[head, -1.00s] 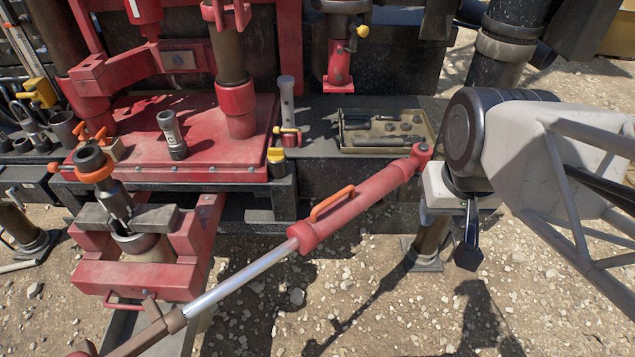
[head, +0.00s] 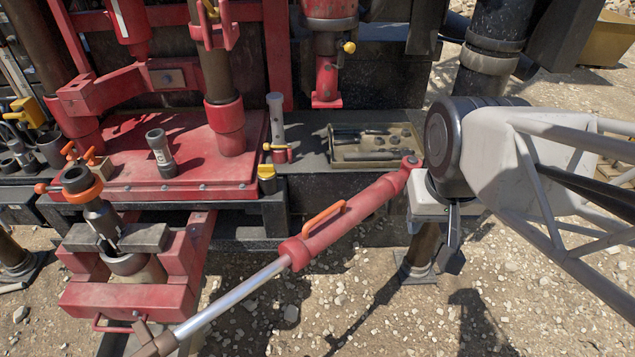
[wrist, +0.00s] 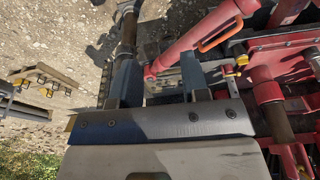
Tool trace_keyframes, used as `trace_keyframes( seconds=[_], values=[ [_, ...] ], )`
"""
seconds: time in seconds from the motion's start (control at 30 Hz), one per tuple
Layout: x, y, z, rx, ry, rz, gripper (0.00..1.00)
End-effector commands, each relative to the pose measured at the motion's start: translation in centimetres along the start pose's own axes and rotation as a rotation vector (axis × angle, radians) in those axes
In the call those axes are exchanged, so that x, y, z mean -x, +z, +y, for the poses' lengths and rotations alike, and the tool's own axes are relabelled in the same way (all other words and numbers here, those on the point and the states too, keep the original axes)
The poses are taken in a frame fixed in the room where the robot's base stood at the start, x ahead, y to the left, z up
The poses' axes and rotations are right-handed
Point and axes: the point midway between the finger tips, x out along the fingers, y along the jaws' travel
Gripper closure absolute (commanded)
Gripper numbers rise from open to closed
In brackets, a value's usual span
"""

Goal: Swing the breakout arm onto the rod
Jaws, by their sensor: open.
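The breakout arm (head: 345,222) is a red cylinder with an orange handle and a silver piston shaft. It slants from lower left to upper right in the head view. It also shows in the wrist view (wrist: 182,45). An upright dark rod with an orange collar (head: 97,209) stands in a red clamp at the left; I take this as the rod. My gripper (head: 452,240) is right of the cylinder's upper end, partly hidden by my wrist. In the wrist view my gripper's fingers (wrist: 158,72) are apart, with the cylinder's end seen between them; contact cannot be told.
A red deck (head: 200,150) with vertical pipes is at the back left. A tool tray (head: 375,157) lies on the ledge behind the cylinder. A post (head: 422,250) stands below my wrist. Gravel ground is open in front.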

Motion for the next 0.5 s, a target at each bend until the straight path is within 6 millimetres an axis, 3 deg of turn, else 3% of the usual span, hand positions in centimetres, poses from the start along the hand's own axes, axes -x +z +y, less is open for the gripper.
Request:
trace_keyframes(
  seconds=[0.5],
  values=[
    [-3.3,-6.9,-3.3,-0.205,0.029,-0.108,0.58]
  ],
)
